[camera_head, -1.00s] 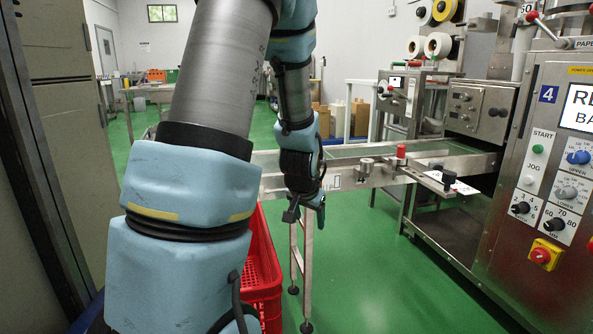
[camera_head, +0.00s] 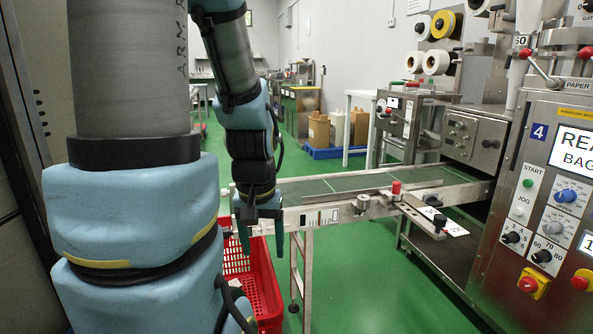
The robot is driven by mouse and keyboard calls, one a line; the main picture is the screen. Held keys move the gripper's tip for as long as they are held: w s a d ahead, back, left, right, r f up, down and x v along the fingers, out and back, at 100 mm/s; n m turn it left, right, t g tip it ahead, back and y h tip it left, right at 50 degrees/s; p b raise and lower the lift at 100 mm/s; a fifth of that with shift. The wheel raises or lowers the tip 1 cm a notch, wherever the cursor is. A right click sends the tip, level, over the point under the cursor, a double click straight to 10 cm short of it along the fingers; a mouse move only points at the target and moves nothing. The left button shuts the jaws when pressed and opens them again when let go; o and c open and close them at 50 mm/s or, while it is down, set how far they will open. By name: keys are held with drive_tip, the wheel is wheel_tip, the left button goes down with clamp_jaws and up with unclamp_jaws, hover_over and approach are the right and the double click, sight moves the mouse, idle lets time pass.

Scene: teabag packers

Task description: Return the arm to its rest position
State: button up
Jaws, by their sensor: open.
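My arm shows in the head view with its thick blue-jacketed link close on the left. Its far part hangs down left of the middle. My gripper (camera_head: 262,250) points downward at the end of it, with two dark fingers spread apart and nothing seen between them. It shows in front of the conveyor's left end and above the red crate (camera_head: 262,288). Part of the crate is hidden behind my arm.
A green-belted conveyor (camera_head: 350,181) runs to the packing machine (camera_head: 540,190) on the right. A red-capped post (camera_head: 396,190) and a white card (camera_head: 452,228) are at its near edge. Green floor (camera_head: 370,285) is clear in front.

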wheel_tip(320, 180, up, 20)
drive_tip(key=p, duration=1.7)
drive_tip(key=shift+c, duration=0.4)
